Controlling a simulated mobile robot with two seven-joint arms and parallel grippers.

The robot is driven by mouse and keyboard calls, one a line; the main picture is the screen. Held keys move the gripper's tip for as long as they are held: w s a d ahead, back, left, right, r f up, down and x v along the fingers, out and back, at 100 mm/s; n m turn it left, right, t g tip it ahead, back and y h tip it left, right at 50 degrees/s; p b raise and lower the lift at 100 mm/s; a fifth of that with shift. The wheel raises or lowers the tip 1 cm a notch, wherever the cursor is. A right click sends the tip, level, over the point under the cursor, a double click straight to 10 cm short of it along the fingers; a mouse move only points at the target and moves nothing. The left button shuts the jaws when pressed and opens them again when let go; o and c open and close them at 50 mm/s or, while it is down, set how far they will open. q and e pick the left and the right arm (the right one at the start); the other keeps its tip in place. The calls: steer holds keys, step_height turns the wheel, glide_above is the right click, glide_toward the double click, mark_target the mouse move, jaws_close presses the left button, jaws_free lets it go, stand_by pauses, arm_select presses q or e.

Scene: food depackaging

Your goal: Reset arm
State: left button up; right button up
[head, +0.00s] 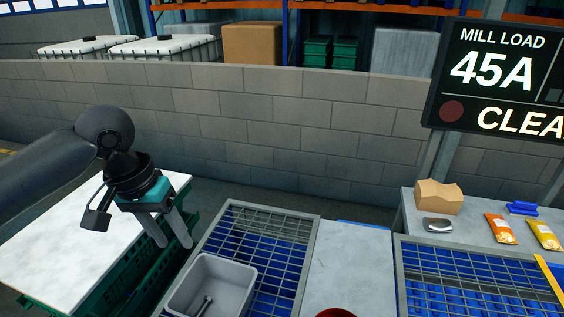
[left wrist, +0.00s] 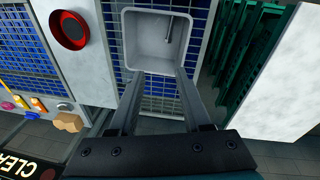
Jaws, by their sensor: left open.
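My left gripper (head: 173,242) hangs at the left in the head view, fingers pointing down and apart, with nothing between them. In the left wrist view the open fingers (left wrist: 159,75) reach toward the near wall of a grey bin (left wrist: 131,32); I cannot tell whether they touch it. In the head view the gripper is left of this bin (head: 248,273) and above it. A thin dark metal item (head: 204,304) lies in the bin. My right gripper is in neither view.
A white-topped table (head: 60,255) with green crates (head: 135,275) stands left. Blue grates (head: 275,235) flank a grey worktop (head: 352,265) bearing a red bowl (head: 337,313). Packets (head: 499,229), a brown box (head: 438,197) and a silver tin (head: 437,225) sit at right. A sign (head: 500,80) hangs upper right.

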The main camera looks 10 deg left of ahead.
arm_select(q)
steer(key=s+d+f+m+t+h, duration=0.15)
steer(key=s+d+f+m, duration=0.4)
steer(key=d+f, duration=0.9)
steer(key=s+a+f+n+y, duration=0.3)
steer(key=s+a, duration=0.1)
steer(key=s, duration=0.6)
step_height(320, 180, down, 29)
steer(key=s+b, duration=0.2)
steer(key=b, duration=0.6)
steer(key=s+a+f+g+b, duration=0.1)
steer(key=s+f+b, duration=0.3)
steer(key=s+f, duration=0.3)
steer(key=s+a+f+b, duration=0.2)
steer(key=s+f, duration=0.6)
steer(key=f, duration=0.8)
steer(key=shift+s+m+g+b, duration=0.3)
steer(key=shift+m+g+b, duration=0.05)
steer(key=shift+b, duration=0.55)
steer(key=shift+a+f, duration=0.1)
